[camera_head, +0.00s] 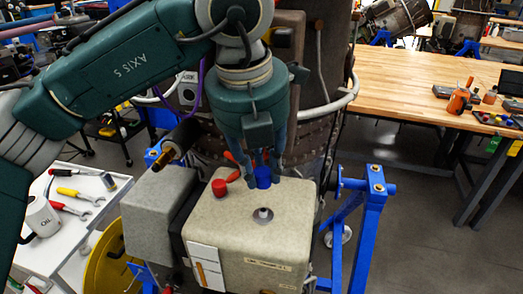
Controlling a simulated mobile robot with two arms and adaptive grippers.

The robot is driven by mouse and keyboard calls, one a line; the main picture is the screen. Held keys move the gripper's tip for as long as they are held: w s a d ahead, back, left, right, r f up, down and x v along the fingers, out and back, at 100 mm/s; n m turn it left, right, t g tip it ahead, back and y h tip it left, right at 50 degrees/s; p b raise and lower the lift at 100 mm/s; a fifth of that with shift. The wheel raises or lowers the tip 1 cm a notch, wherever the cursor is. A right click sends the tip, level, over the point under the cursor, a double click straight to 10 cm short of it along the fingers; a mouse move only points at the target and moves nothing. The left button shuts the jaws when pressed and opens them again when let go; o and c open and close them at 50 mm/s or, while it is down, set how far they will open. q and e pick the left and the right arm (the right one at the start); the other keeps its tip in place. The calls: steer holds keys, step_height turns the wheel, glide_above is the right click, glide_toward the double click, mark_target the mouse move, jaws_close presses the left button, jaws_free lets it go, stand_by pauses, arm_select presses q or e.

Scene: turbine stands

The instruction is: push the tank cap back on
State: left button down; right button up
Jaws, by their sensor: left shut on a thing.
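The beige tank (235,245) stands in the middle of the view, with a round metal filler neck (263,215) on its top. My left gripper (264,181) comes down from above and is shut on a blue cap (263,177). The cap shows between the fingertips, behind the filler neck in the picture and apart from it. I cannot tell how high the cap is above the tank top. My right gripper is not in view.
Red lever handles (231,158) stick out behind the red cap. A blue stand frame (371,215) is right of the tank. A white cart (75,235) with an oil can (41,215) and wrenches is at left. A wooden workbench (420,85) is at right.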

arm_select(q)
steer(key=shift+s+f, duration=0.1)
steer(key=shift+s, duration=0.15)
steer(key=shift+s+f+b, duration=0.4)
steer(key=shift+s+b, duration=0.1)
steer(key=shift+s, duration=0.35)
steer(key=shift+f+b, duration=0.45)
steer(key=shift+f, duration=0.35)
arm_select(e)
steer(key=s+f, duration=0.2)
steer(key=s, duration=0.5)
arm_select(q)
steer(key=shift+b+x, duration=0.75)
steer(key=shift+x, duration=0.15)
steer(key=shift+w+a, duration=0.1)
steer(key=shift+w, duration=0.05)
steer(key=shift+f+b, duration=0.25)
steer(key=shift+b, duration=0.25)
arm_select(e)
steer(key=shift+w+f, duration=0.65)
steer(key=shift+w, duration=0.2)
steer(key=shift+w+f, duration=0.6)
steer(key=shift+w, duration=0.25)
